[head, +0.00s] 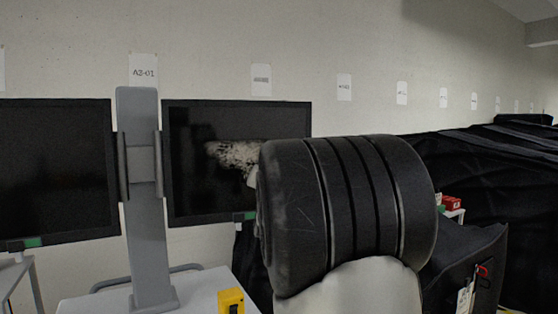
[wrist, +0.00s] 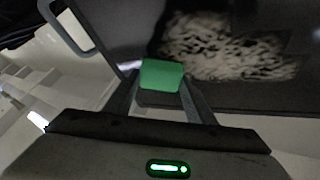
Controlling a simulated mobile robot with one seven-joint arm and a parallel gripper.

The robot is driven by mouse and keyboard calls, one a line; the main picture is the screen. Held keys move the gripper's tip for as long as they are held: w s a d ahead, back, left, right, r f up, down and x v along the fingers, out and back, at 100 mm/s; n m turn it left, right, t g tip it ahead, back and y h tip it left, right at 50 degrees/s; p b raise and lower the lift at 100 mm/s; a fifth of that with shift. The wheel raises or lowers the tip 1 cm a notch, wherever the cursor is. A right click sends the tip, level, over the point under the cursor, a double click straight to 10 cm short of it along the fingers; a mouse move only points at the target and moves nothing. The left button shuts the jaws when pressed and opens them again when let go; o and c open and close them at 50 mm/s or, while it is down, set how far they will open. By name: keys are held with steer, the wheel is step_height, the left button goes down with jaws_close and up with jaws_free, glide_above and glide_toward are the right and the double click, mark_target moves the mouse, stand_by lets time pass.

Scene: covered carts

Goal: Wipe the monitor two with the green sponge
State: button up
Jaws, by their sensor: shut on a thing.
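The right-hand monitor (head: 190,190) has a dark screen with a pale, patchy smudge across its middle. The smudge also shows large on the dark screen (wrist: 225,45) in the wrist view. A second dark monitor (head: 52,165) is at the left, with no smudge visible. No readable label shows which is monitor two. My gripper (wrist: 162,92) is shut on the green sponge (wrist: 161,74), in front of the screen and just beside the smudge's left end. I cannot tell whether the sponge touches the screen. In the head view my own arm hides the gripper and sponge.
A grey stand (head: 146,230) rises between the monitors from a white cart top (head: 195,290). A yellow box (head: 231,301) sits at its front edge. Black covers (head: 500,200) drape over things at the right, with a small red box (head: 451,203) nearby.

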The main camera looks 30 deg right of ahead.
steer(key=shift+w+d, duration=0.25)
steer(key=shift+w, duration=0.4)
steer(key=shift+w+d, duration=0.3)
steer(key=shift+w, duration=0.4)
steer(key=shift+w+d, duration=0.25)
steer(key=shift+w, duration=0.4)
steer(key=s+a+b, duration=0.3)
steer(key=s+b, duration=0.2)
steer(key=s, duration=0.2)
steer(key=shift+s, duration=0.25)
